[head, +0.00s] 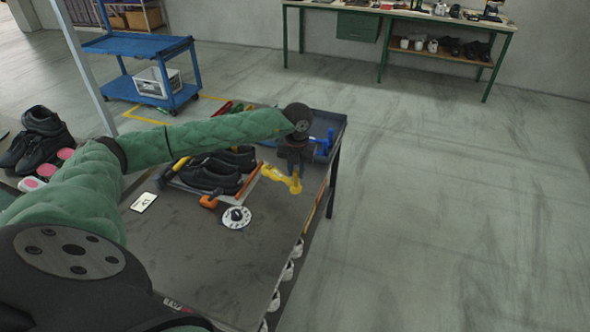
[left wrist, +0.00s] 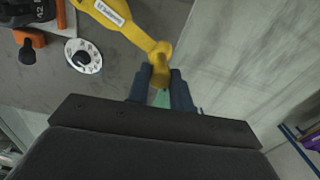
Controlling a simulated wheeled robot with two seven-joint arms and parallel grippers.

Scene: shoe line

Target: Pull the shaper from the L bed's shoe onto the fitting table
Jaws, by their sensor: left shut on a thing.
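The yellow shaper (head: 281,178) shows near the right edge of the fitting table (head: 185,260), to the right of the black shoes. Its long body, with a white label, shows in the left wrist view (left wrist: 108,20). My left gripper (head: 296,181) is shut on the rounded end of the shaper, also seen in the left wrist view (left wrist: 160,78). The shaper appears clear of the shoes; I cannot tell whether it touches the tabletop. A pair of black shoes (head: 208,177) sits on a light board, partly behind my left arm. My right gripper is not in view.
A white dial (head: 236,217), an orange-headed tool (head: 209,201) and a white card (head: 143,201) lie on the table. A blue tool (head: 322,143) is by the far right corner. More black shoes (head: 38,140) stand at left. The front tabletop is bare.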

